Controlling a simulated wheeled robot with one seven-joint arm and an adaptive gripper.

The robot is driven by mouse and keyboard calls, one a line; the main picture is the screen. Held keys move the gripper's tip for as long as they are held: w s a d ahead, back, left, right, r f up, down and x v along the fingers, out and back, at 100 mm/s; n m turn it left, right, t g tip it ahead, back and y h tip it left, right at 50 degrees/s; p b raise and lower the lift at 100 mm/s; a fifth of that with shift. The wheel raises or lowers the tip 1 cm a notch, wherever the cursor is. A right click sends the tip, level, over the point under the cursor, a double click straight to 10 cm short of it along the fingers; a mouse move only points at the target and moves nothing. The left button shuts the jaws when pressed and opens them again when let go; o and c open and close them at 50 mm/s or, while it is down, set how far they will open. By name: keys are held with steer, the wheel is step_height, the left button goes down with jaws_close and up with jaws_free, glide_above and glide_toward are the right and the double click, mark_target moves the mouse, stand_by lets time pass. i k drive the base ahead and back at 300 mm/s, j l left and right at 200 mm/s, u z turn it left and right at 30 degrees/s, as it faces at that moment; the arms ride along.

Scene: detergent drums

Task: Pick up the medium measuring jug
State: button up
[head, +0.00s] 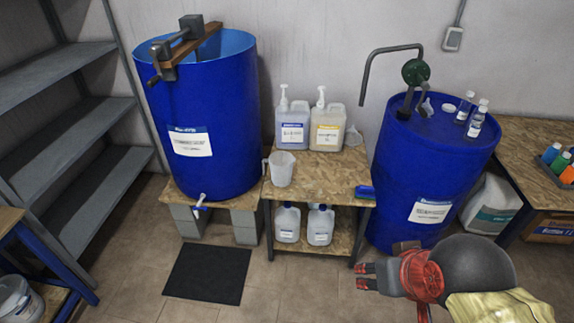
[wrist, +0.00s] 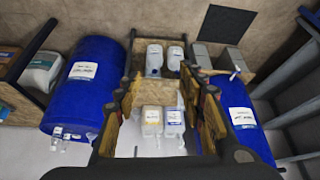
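A translucent white measuring jug (head: 282,168) with a handle on its left stands upright at the left end of a low wooden table (head: 335,181). I cannot make it out in the wrist view, where my right-hand finger may cover it. My gripper (head: 364,276) is in front of the table, to the right of the jug and well apart from it. In the wrist view my gripper (wrist: 172,92) has its two fingers spread wide with nothing between them, and the table shows beyond.
Two pump bottles (head: 308,127) stand behind the jug, with a funnel (head: 353,136) beside them. Large blue drums stand left (head: 205,115) and right (head: 430,170) of the table. Jugs (head: 288,223) fill the lower shelf. A black mat (head: 206,273) lies on otherwise clear floor.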

mark_target(281, 163)
steer(key=j+z, duration=0.15)
steer(key=z, duration=0.25)
steer(key=i+j+z, duration=0.1)
steer(key=z, duration=0.35)
steer(key=j+z, duration=0.25)
steer(key=z, duration=0.15)
steer(key=j+z, duration=0.15)
steer(key=j, duration=0.35)
steer(key=k+j+z, duration=0.15)
steer(key=j, duration=0.3)
steer(key=j+z, duration=0.1)
steer(key=j, duration=0.4)
steer(key=k+j+z, duration=0.15)
steer(key=j, duration=0.35)
steer(key=k+j+z, duration=0.15)
steer(key=j, duration=0.6)
steer(key=i+j, duration=0.15)
steer(key=j, duration=0.15)
